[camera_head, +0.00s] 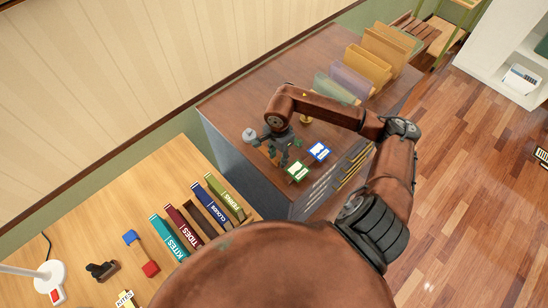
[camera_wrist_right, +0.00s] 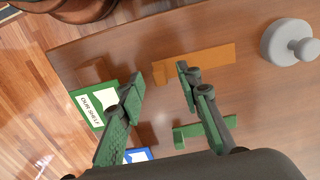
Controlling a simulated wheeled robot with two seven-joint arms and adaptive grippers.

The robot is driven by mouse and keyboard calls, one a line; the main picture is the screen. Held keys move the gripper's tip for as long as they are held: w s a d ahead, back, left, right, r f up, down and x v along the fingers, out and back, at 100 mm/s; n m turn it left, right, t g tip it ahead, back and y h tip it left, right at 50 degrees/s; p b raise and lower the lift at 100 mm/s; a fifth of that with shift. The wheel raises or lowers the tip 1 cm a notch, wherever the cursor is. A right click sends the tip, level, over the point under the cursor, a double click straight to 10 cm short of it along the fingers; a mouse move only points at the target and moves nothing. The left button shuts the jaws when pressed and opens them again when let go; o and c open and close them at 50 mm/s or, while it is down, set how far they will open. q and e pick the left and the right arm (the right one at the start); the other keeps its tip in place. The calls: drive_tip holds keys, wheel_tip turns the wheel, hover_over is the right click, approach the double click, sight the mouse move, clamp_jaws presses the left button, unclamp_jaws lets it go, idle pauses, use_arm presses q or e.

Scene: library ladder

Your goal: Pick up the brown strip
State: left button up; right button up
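The brown strip (camera_wrist_right: 212,60) lies flat on the dark wooden desktop in the right wrist view, orange-brown with a small notch at its left end. My right gripper (camera_wrist_right: 160,84) is open and empty, its fingers apart; the right fingertip overlaps the strip's lower edge in the picture, and I cannot tell whether it touches. In the head view my right gripper (camera_head: 279,150) reaches down over the desktop and mostly hides the strip. My left gripper is not in view.
A grey knobbed weight (camera_wrist_right: 288,41) stands right of the strip. A green-framed card (camera_wrist_right: 94,104) and a blue-framed card (camera_head: 319,152) lie nearby. A small green piece (camera_wrist_right: 184,134) lies below the strip. Upright dividers (camera_head: 368,66) stand at the back; books (camera_head: 183,228) lie on the lighter table.

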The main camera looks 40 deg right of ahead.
drive_tip(key=shift+f, duration=0.25)
drive_tip(key=shift+c, duration=0.7)
clamp_jaws()
drive_tip(key=shift+r, duration=0.1)
